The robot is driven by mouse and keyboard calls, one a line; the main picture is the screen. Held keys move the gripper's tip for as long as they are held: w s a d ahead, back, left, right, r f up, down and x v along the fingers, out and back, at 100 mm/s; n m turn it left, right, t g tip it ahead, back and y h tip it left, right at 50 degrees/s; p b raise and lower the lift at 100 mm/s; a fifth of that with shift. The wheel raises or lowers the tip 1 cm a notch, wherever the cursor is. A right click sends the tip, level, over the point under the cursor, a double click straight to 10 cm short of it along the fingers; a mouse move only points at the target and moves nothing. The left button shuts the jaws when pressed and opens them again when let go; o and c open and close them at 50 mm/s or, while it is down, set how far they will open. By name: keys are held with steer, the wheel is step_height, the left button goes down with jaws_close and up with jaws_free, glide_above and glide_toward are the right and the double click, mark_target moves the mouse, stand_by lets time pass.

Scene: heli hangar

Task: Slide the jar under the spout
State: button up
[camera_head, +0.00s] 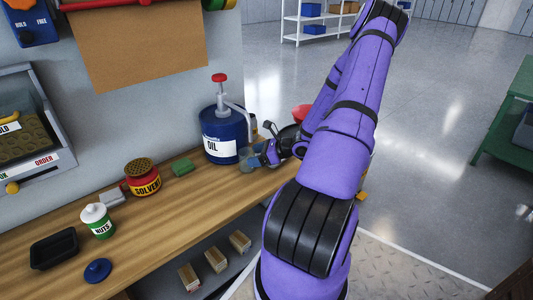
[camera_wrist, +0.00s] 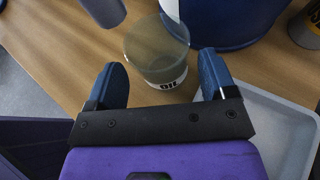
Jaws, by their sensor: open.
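A clear glass jar (camera_wrist: 152,52) stands on the wooden bench, with a white OIL label low on its side in the wrist view. In the head view the jar (camera_head: 246,160) shows small, beside the blue oil drum (camera_head: 221,146). The drum has a red-topped pump with a grey spout (camera_head: 239,108) reaching right. I cannot tell whether the jar is directly below the spout's end. My gripper (camera_wrist: 161,75) is open, its blue fingers on either side of the jar's near part, with gaps visible. In the head view my gripper (camera_head: 264,154) is at the jar's right.
A pale tray (camera_wrist: 278,130) lies right of my gripper in the wrist view.

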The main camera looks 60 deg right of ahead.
steer(key=shift+x, duration=1.9)
steer(key=c, duration=0.8)
steer(key=shift+s, duration=0.7)
steer(key=shift+s+a, duration=0.1)
steer(key=shift+s, duration=0.4)
steer(key=o, duration=1.1)
